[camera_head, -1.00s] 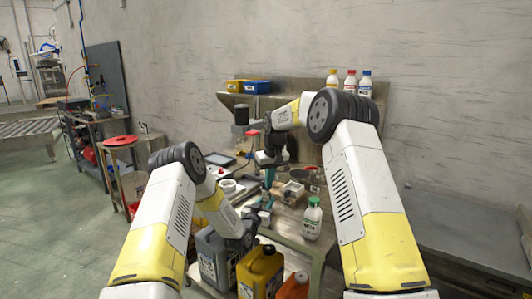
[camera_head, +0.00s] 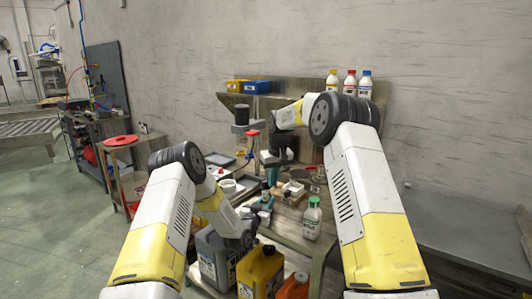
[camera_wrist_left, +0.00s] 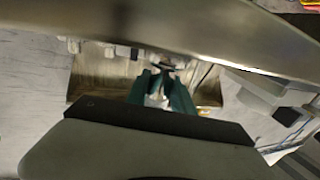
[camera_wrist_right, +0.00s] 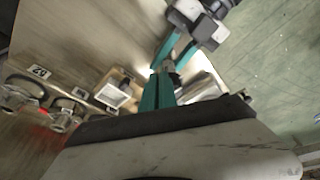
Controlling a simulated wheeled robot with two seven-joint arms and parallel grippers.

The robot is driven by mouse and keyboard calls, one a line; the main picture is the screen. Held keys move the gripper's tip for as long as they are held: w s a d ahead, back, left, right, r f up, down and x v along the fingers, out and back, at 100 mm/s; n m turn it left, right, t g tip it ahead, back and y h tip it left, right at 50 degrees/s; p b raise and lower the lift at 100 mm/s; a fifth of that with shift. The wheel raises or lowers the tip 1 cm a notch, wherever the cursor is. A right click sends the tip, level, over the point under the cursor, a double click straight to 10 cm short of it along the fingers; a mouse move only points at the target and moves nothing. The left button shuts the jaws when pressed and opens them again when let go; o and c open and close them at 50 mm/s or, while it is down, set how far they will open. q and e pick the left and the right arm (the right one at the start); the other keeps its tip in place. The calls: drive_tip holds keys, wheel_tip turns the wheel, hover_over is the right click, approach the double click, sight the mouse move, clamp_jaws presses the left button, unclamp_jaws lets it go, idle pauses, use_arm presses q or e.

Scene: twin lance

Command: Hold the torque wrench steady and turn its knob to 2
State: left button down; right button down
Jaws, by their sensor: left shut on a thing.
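My left gripper (camera_head: 263,204) is low at the front edge of the workbench. In the left wrist view its teal fingers (camera_wrist_left: 162,88) are shut on a pale metallic part (camera_wrist_left: 156,98), which I take for the torque wrench. Most of the wrench is hidden, and its knob and scale cannot be read. My right gripper (camera_head: 272,176) points down just above and behind the left one. In the right wrist view its teal fingers (camera_wrist_right: 160,88) are close together near the left gripper's teal fingers (camera_wrist_right: 172,47). I cannot tell whether they touch the knob.
A white bottle with a green cap (camera_head: 312,218) stands right of the grippers. A small pale box (camera_head: 292,190) is close behind. A grey canister (camera_head: 218,257) and a yellow canister (camera_head: 260,272) stand in front of the bench. Bottles line the back shelf (camera_head: 300,100).

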drive_tip(key=shift+d, duration=0.15)
wheel_tip(320, 180, up, 6)
drive_tip(key=shift+s, duration=0.3)
idle(0.3)
wheel_tip(320, 180, down, 6)
drive_tip(key=a, duration=0.1)
drive_tip(key=shift+s+a, duration=0.25)
idle(0.7)
drive_tip(key=shift+w, duration=0.15)
idle(0.4)
